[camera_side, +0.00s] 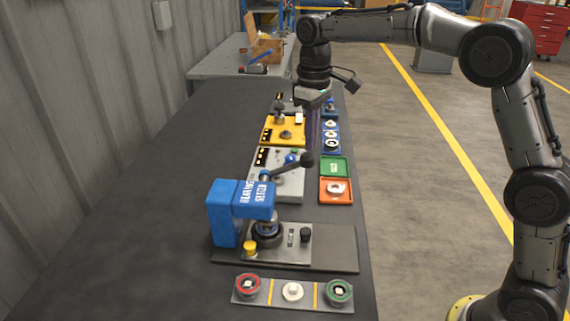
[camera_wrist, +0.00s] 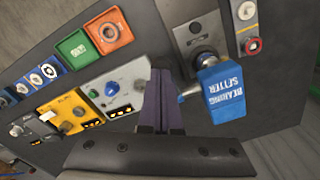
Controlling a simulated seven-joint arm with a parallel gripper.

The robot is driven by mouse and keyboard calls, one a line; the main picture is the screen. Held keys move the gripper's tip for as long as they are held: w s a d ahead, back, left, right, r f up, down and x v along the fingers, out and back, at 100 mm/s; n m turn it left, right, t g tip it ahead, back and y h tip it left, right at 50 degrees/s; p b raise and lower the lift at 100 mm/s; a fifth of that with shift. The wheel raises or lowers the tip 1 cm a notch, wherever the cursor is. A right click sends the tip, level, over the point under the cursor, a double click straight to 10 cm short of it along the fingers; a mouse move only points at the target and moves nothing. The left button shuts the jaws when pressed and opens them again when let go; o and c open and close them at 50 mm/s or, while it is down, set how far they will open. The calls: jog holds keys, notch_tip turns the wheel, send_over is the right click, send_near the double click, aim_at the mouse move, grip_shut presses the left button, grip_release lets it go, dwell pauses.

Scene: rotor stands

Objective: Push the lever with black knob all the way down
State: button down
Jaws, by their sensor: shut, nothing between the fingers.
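The blue bearing setter press (camera_side: 226,207) stands on a dark base plate on the table, and its blue head shows in the wrist view (camera_wrist: 222,94). Its lever (camera_side: 284,170) rises to the right and ends in a black knob (camera_side: 307,159). In the wrist view, part of the lever seems to show beside my fingers; the knob is not clear there, perhaps hidden by them. My gripper (camera_side: 313,142) is shut and empty, pointing down beyond the knob in the side view. Its purple fingers (camera_wrist: 162,75) fill the middle of the wrist view. Contact with the knob cannot be told.
A grey panel (camera_side: 289,188) with a blue knob and a yellow panel (camera_side: 270,137) lie behind the press. Green (camera_side: 334,168) and orange (camera_side: 323,197) trays are to the right. A button strip (camera_side: 267,292) lies in front. The table's left side is clear.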

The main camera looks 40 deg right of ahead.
jog(key=shift+r, duration=1.8)
jog(key=s+d+r+t, duration=0.2)
jog(key=s+r, duration=0.3)
jog(key=s, duration=0.3)
jog(key=s+d+r+t, duration=0.1)
jog(key=s+r, duration=0.3)
jog(key=s, duration=0.3)
jog(key=s+d+f+m+t, duration=0.1)
jog(key=s+f+m+t, duration=0.1)
jog(key=s+f, duration=1.1)
jog(key=shift+s+d+f+m+t, duration=0.25)
jog(key=shift+s+m, duration=0.25)
jog(key=shift+s, duration=0.7)
